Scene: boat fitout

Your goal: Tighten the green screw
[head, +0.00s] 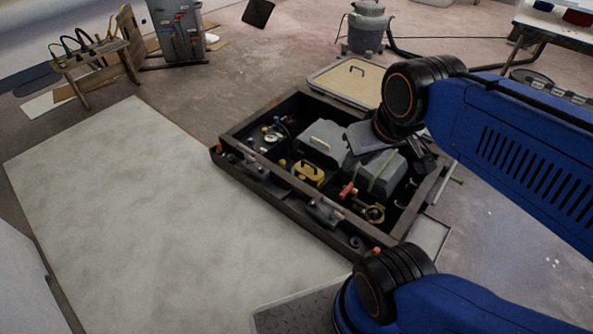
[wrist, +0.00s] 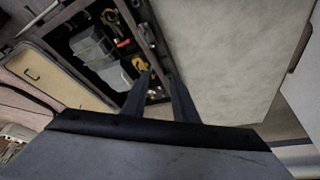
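No green screw can be made out in either view. The dark open-topped bay (head: 262,207) in the floor holds grey boxes, a yellow part (head: 309,172), a red-handled part (head: 347,191) and small fittings. These are too small to tell apart. The bay also shows in the wrist view (wrist: 75,45). In the wrist view my gripper (wrist: 160,76) has its two dark fingers apart, with nothing seen between them. The fingers point toward the bay's edge, apparently above it. In the head view my arm hides part of the bay's right side.
A large pale panel (head: 130,215) lies left of the bay. A beige hatch cover with a handle (head: 347,82) lies behind it. A wooden rack (head: 95,58), a grey cabinet (head: 180,30) and a bucket-like vessel (head: 366,32) stand farther back. A table (head: 556,32) stands at top right.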

